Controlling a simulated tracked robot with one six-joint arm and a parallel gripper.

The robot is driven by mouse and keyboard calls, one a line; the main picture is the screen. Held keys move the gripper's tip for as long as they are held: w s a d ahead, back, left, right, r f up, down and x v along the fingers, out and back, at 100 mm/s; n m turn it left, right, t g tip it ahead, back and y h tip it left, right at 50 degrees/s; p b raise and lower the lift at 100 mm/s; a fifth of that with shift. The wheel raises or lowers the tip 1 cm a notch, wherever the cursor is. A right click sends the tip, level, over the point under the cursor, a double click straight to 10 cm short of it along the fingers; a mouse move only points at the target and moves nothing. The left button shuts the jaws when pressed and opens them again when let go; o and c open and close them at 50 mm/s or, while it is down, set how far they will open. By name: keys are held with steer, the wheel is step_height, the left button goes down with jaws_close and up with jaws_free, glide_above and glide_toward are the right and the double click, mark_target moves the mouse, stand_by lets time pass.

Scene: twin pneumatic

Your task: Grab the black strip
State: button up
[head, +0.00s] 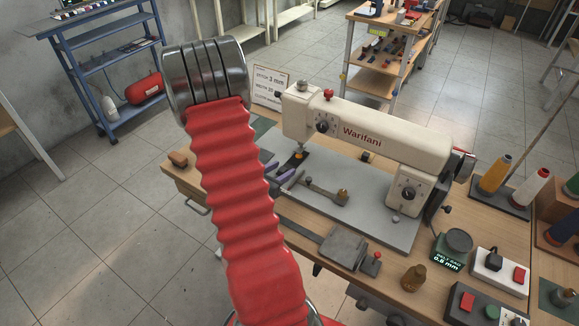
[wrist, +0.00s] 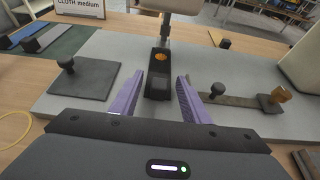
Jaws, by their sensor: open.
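A black strip-like piece (wrist: 158,87) with an orange round mark lies on the grey bed plate in front of the sewing machine's needle post. In the head view the black piece (head: 296,159) sits below the machine's left end. My gripper (wrist: 160,80) has two purple fingers, open and empty. In the wrist view they stand on either side of the black piece, with a gap showing on each side. In the head view my gripper (head: 281,173) is just in front of the piece, partly hidden by my red arm. I cannot tell how high the fingertips are above the plate.
The cream sewing machine (head: 365,138) stands close behind. Coloured swatches (wrist: 45,40) lie at far left. The grey bed plate (wrist: 215,62) is otherwise mostly bare.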

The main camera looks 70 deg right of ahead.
mark_target(293, 160)
steer(key=shift+x, duration=1.15)
steer(key=c, duration=0.7)
